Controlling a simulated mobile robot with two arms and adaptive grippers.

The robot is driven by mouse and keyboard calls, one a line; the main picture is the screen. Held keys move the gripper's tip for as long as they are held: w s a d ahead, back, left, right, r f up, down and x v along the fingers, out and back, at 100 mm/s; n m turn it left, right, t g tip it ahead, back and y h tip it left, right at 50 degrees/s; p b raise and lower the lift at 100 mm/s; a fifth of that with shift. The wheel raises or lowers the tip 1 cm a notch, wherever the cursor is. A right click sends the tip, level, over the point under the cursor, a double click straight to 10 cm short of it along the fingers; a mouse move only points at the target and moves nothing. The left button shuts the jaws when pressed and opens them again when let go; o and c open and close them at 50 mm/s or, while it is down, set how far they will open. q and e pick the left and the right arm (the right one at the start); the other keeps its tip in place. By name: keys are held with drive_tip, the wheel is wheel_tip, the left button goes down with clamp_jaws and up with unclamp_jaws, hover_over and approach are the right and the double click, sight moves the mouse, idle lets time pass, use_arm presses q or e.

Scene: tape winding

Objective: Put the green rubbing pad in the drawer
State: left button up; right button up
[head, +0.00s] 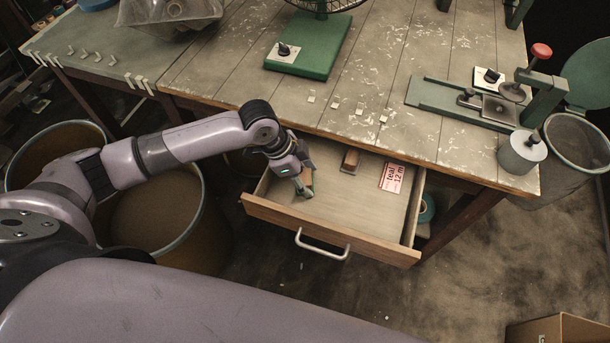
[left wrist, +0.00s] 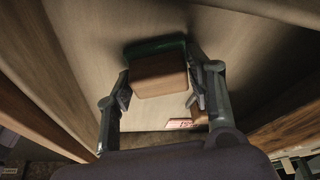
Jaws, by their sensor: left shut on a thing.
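The green rubbing pad (left wrist: 152,47) has a wooden block (left wrist: 160,76) as its back. In the left wrist view it sits between the fingers of my left gripper (left wrist: 160,88), which is shut on it. In the head view my left gripper (head: 303,184) is down inside the left part of the open drawer (head: 285,218), with the pad mostly hidden by the fingers. The green face is toward the drawer's bottom; I cannot tell whether it touches. My right gripper is not in view.
A small wooden block (head: 350,160) and a red-and-white label card (head: 392,178) lie in the drawer's back and right parts. The drawer's middle is bare. The worktable (head: 230,85) overhangs the drawer's back. A barrel (head: 160,215) stands left of the drawer.

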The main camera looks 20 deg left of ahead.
use_arm(q)
drive_tip(key=shift+f, duration=0.15)
drive_tip(key=o, duration=1.1)
drive_tip(key=shift+o, duration=0.2)
drive_tip(key=p+v, duration=0.1)
drive_tip(key=v, duration=1.1)
drive_tip(key=shift+r, duration=0.2)
